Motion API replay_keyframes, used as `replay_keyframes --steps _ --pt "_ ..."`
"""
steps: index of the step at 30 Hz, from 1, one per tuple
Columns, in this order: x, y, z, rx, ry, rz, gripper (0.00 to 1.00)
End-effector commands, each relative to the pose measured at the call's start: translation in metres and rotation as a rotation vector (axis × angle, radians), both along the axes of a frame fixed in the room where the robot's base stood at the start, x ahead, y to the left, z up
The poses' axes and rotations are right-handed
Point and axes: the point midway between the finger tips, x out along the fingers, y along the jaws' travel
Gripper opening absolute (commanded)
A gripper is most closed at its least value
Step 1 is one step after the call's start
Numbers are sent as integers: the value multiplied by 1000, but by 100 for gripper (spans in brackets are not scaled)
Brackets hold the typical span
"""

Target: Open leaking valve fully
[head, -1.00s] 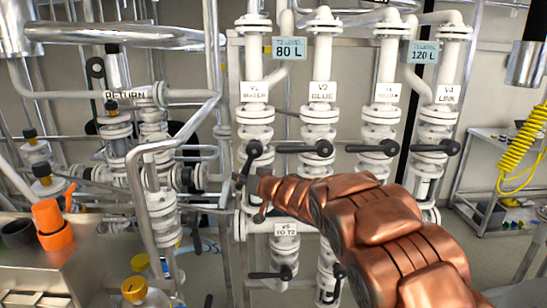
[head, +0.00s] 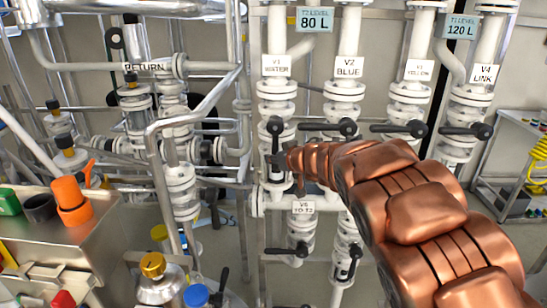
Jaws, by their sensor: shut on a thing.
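A row of white valves, labelled V1 to V4, stands in the pipe rack. The V1 valve has a black lever handle (head: 275,137) that points straight down from its hub. My copper arm comes in from the lower right, and my gripper (head: 282,162) is at the lower end of this lever, shut on it. The fingertips are small and partly hidden by the arm. The V2 handle (head: 330,126), V3 handle (head: 397,128) and V4 handle (head: 466,130) lie level, pointing left. I see no leak that marks one valve.
The V5 valve (head: 301,236) with a black lever hangs below V1. Silver pipes (head: 157,170) run close on the left. A metal bench (head: 115,220) with an orange container (head: 70,198) stands at lower left. A steel bottle (head: 160,279) stands at the bottom.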

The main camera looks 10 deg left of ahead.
Motion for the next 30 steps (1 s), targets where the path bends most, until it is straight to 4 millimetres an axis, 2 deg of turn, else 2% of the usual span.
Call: replay_keyframes --steps 6,7,14,24,30 --pt "1 -2 -3 -4 3 -3 0" --pt "1 -2 -3 -4 3 -3 23" --pt "0 0 -2 -1 3 0 47" --pt "-1 0 0 0 2 1 48" --pt "-8 -8 4 0 1 0 48"
